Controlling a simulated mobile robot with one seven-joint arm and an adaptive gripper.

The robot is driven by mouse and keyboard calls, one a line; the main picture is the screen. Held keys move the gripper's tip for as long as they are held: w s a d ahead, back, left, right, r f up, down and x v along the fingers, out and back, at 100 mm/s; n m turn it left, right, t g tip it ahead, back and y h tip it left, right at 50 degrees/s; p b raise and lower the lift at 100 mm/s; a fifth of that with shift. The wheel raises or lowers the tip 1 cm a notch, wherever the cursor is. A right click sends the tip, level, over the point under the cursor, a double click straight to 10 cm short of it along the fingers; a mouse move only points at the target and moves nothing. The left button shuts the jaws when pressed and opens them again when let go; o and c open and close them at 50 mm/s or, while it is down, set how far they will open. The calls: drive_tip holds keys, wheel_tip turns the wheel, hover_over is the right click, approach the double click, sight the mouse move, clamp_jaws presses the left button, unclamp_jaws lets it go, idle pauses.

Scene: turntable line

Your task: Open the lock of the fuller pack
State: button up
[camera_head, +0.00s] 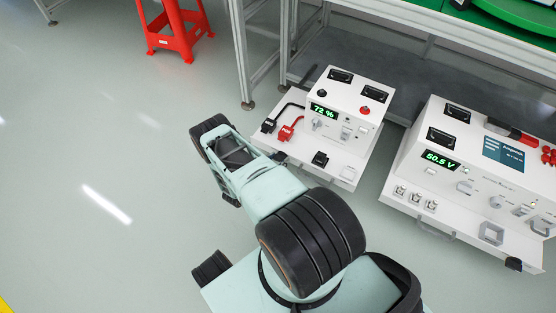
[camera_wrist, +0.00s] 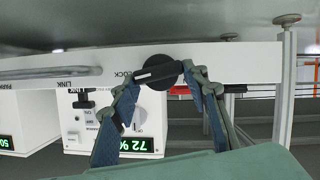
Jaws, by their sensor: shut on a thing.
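In the wrist view, which is upside down, my gripper (camera_wrist: 163,76) has its two fingers on either side of a black lock handle (camera_wrist: 157,73) and is shut on it. The handle sits on a round black base on a white front strip (camera_wrist: 235,55), beside the printed word LOCK. The bar is slightly tilted to the strip. In the head view, a white pack (camera_head: 350,95) reads 72 % in green. Its display (camera_wrist: 137,145) also shows in the wrist view, between the fingers. In the head view my arm hides the gripper and lock.
A second white unit (camera_head: 470,150) reading 50.5 V stands to the right. A bar handle (camera_wrist: 50,72) and the words LINK and PARK are on the strip. Black and red connectors (camera_head: 287,128) lie by the 72 % pack. A red stool (camera_head: 175,30) stands behind; open floor lies left.

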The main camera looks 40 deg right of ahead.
drive_tip(key=n+g, duration=0.1)
drive_tip(key=n+h, duration=0.1)
drive_tip(key=n, duration=0.1)
drive_tip(key=n+g, duration=0.1)
drive_tip(key=shift+w+a+f+g+h, duration=0.15)
drive_tip(key=shift+w+f+g+h, duration=0.15)
drive_tip(key=shift+h, duration=0.1)
drive_tip(key=shift+r+n, duration=0.1)
drive_tip(key=shift+n, duration=0.2)
drive_tip(key=o, duration=1.2)
drive_tip(key=shift+c, duration=0.2)
drive_tip(key=v, duration=1.2)
